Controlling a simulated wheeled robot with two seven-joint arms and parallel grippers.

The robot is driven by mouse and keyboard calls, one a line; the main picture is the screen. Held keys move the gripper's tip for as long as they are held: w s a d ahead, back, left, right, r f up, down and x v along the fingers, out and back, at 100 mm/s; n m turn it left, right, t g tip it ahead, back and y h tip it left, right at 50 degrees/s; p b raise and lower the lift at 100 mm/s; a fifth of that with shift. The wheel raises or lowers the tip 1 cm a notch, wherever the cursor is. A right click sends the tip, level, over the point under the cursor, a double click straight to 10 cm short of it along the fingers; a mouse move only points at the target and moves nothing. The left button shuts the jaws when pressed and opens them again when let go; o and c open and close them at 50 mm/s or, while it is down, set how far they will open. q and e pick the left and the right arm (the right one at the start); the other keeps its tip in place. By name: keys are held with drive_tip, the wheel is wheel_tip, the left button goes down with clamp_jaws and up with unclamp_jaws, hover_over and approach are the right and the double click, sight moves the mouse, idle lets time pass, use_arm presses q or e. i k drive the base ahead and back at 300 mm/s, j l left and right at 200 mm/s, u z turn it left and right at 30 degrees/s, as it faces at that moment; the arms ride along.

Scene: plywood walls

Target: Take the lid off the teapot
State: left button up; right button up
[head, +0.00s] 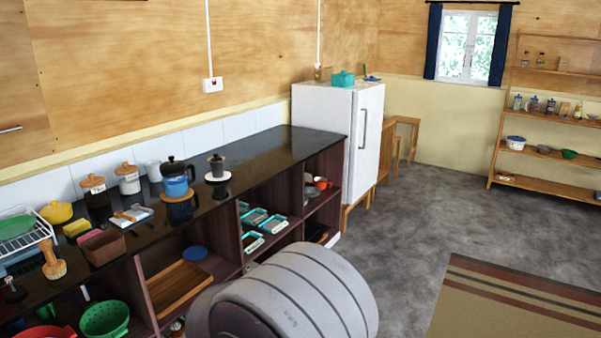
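A blue pot with a black lid and dark handle (176,186), which looks like the teapot, stands upright on the black counter. Its black lid (172,166) sits on top of it. A small yellow rounded pot with a lid (56,212) stands farther left on the counter. Neither of my grippers shows in the head view. A large grey rounded part of my own arm fills the bottom middle and hides part of the lower shelves and floor.
Lidded jars (128,180), a white mug (153,171) and a dark grinder-like item (217,168) stand near the pot. A brown box (103,247) and dish rack (25,240) are left. The counter (270,150) is clear toward the white fridge (335,130).

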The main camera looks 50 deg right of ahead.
sight(164, 168)
drive_tip(key=z, duration=1)
drive_tip(key=i, duration=0.1)
